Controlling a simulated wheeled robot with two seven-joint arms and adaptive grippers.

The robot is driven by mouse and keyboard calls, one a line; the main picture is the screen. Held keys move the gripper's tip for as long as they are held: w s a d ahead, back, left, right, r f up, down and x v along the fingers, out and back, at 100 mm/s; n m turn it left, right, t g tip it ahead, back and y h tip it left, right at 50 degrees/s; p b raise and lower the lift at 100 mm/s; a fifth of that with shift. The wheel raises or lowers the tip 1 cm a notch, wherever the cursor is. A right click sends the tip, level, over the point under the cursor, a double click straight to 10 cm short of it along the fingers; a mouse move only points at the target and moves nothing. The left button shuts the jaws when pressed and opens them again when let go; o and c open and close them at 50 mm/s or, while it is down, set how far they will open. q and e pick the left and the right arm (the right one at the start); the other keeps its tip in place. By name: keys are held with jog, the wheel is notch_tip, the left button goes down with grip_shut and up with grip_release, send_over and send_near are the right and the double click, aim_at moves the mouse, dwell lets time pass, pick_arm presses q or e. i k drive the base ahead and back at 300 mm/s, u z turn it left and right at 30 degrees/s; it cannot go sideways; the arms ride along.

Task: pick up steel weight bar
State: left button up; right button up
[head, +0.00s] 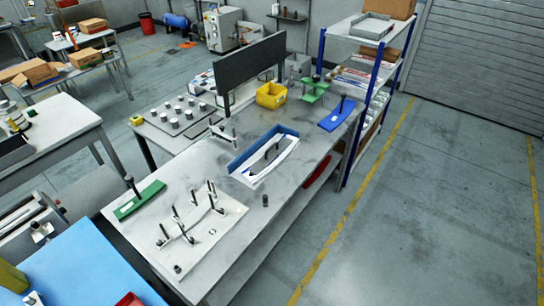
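A blue-walled tray (262,143) with a white front sits on the middle of the grey workbench (215,160). A long dark grey bar (267,160), which looks like the steel weight bar, lies lengthwise in it over white material. A small dark upright piece shows on the bar; its exact shape is too small to tell. A short dark cylinder (265,200) stands on the bench just in front of the tray. Neither of my grippers shows in the head view.
A white plate (225,222) with several upright posts lies at the bench's near left, beside a green fixture (140,200). A yellow bin (271,95), a green fixture (315,90) and a blue fixture (337,115) stand farther back. A dark panel (250,70) rises behind the bench.

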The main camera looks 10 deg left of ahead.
aim_at(277, 148)
jog(key=k, duration=0.5)
jog(key=z, duration=0.8)
jog(key=i, duration=1.9)
jog(key=u, duration=2.9)
jog(key=i, duration=0.5)
